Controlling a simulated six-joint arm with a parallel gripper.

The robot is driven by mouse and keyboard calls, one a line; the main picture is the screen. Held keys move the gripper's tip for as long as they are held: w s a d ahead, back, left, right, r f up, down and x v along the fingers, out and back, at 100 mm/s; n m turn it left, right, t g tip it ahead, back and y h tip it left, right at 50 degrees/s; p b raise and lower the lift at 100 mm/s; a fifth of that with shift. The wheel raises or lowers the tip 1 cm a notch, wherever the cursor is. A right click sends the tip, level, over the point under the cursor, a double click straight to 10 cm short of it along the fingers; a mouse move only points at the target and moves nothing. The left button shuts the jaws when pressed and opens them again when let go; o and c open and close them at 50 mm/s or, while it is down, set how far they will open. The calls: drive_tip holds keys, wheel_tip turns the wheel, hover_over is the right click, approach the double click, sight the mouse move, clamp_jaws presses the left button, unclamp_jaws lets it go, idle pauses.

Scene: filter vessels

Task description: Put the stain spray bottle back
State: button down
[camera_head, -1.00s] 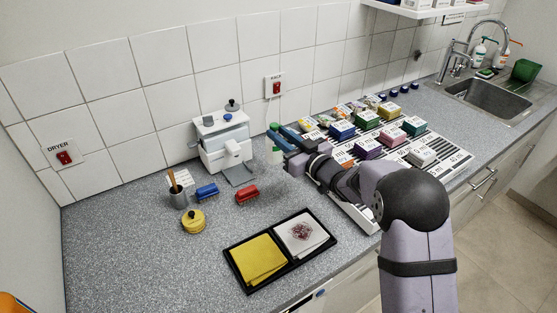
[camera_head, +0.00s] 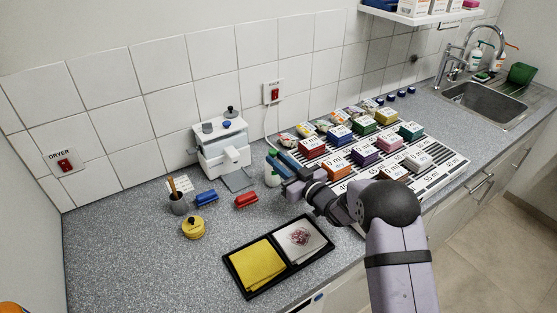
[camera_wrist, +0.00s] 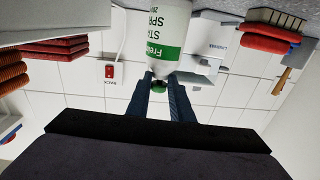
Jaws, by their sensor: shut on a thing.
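The stain spray bottle (camera_head: 272,180) is white with a green label and green cap. In the head view it is at the left end of my arm, in front of the white appliance, and my gripper partly covers its surroundings. In the wrist view the bottle (camera_wrist: 163,25) appears upside down at the top, with part of its label visible. My gripper (camera_wrist: 165,80) is shut on it near the green cap; in the head view my gripper (camera_head: 287,184) is just right of it. I cannot tell whether its base touches the counter.
A black tray (camera_head: 247,291) with a yellow cloth and a stained white cloth lies in front. A red brush (camera_head: 246,201), blue brush (camera_head: 206,198) and yellow pot (camera_head: 193,228) are left. A white appliance (camera_head: 222,150) stands behind. Several labelled boxes sit on the striped board (camera_head: 448,165) at right.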

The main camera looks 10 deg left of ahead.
drive_tip(key=shift+f, duration=0.15)
drive_tip(key=c, duration=1.6)
unclamp_jaws()
drive_tip(key=shift+o, duration=0.2)
drive_tip(key=shift+r, duration=0.25)
drive_tip(key=shift+s+d+f, duration=0.2)
drive_tip(key=shift+d, duration=0.1)
drive_tip(key=b+v, duration=0.4)
drive_tip(key=v, duration=0.7)
drive_tip(key=shift+s, duration=0.2)
drive_tip(key=shift+w+d+r, duration=0.1)
drive_tip(key=shift+d, duration=0.05)
